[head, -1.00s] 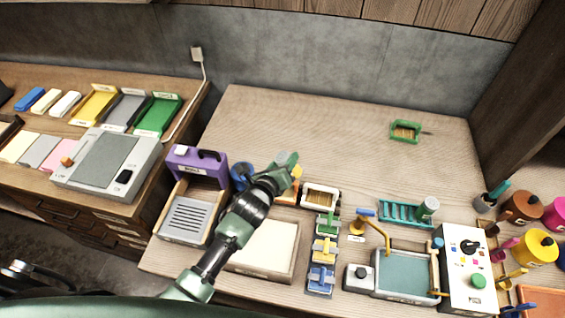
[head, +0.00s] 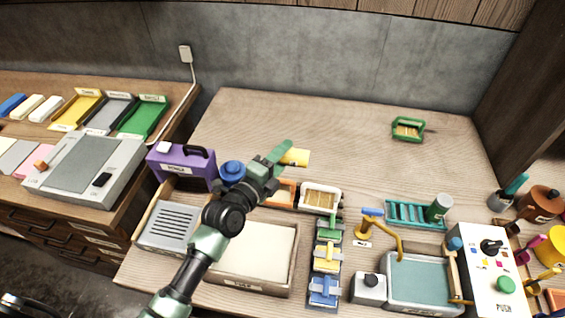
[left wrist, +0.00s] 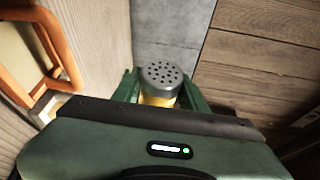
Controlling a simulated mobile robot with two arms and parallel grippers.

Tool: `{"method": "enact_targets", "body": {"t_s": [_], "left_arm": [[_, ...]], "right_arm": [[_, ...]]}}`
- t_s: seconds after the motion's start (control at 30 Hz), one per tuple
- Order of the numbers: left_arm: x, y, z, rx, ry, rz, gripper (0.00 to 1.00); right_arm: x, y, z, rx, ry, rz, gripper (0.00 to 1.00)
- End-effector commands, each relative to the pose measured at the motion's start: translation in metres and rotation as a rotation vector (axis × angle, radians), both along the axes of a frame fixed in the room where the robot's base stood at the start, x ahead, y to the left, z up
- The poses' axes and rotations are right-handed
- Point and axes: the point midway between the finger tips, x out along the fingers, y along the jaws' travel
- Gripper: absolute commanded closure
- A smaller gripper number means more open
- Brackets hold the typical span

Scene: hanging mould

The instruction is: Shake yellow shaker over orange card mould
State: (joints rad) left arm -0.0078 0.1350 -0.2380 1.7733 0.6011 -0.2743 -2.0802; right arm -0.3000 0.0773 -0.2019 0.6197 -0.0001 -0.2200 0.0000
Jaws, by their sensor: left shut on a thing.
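My left gripper (head: 284,155) is shut on the yellow shaker (head: 297,158), which it holds above the table. In the left wrist view the shaker's grey cap with holes (left wrist: 161,74) shows between the fingers, with a little of the yellow body (left wrist: 157,99) below it. The orange card mould (head: 288,192) lies in front of the gripper in the head view, partly hidden by my arm. Its orange frame (left wrist: 62,42) also shows at the left of the left wrist view. My right gripper is not in view.
A white-framed mould (head: 320,187) stands right of the orange one, and a green-framed mould (head: 408,129) lies far back. A purple case (head: 180,164) and a blue-topped item (head: 232,171) stand left of the gripper. The back middle of the table is clear.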

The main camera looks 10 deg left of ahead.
Motion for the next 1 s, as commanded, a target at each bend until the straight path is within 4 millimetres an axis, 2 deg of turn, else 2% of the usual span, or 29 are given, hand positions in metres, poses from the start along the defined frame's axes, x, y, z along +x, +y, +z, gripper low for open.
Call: {"method": "enact_targets", "body": {"t_s": [0.03, 0.1, 0.4, 0.6, 1.0], "left_arm": [[0.000, 0.000, -0.007, -0.031, -0.004, 0.000, 0.99], [0.000, 0.000, -0.009, -0.077, -0.003, -0.001, 0.99], [0.000, 0.000, -0.015, -0.255, -0.004, -0.001, 0.99], [0.000, 0.000, -0.014, -0.309, -0.004, 0.000, 0.99], [0.000, 0.000, -0.013, -0.318, -0.002, 0.000, 0.99]], "right_arm": [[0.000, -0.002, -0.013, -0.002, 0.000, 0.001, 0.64], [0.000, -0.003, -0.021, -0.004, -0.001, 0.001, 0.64], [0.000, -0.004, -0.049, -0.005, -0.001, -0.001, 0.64], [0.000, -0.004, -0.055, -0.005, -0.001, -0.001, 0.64], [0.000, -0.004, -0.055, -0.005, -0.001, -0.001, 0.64]]}}
